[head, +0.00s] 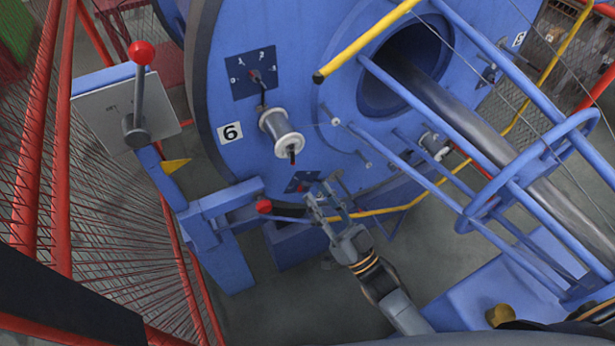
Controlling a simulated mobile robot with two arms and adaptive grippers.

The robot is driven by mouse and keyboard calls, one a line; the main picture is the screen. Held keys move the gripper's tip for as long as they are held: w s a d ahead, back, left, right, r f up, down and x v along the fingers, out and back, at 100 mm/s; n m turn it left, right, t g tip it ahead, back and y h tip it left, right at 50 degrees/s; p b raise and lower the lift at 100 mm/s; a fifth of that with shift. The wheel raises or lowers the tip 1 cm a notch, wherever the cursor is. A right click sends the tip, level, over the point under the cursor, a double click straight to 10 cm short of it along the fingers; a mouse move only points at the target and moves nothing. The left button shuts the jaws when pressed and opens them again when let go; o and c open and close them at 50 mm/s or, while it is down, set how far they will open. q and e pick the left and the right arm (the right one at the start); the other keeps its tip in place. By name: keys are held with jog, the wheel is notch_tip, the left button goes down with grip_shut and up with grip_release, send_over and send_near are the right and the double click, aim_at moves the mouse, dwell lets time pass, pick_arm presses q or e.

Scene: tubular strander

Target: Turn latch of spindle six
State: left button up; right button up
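The white number plate "6" (230,132) is on the big blue disc, left of a pale spool (281,130). A small dark latch with a red tip (292,152) sticks out at the spool's lower front end. My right gripper (323,193) is below and right of the spool, with its fingers apart and nothing seen between them. It appears close to a lower dark plate with a red mark (301,182), partly behind the fingers; contact cannot be told. My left gripper is out of view.
A dark dial plate (253,73) is above the spool. A red-knobbed lever (139,95) stands on a grey panel at left. Another red knob (264,206) is left of my gripper. Blue rails (440,115) and a yellow bar (365,42) crowd the right. Red fencing (62,150) is at left.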

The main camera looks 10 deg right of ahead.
jog(key=v, duration=0.4)
jog(key=shift+f, duration=0.1)
dwell(0.5)
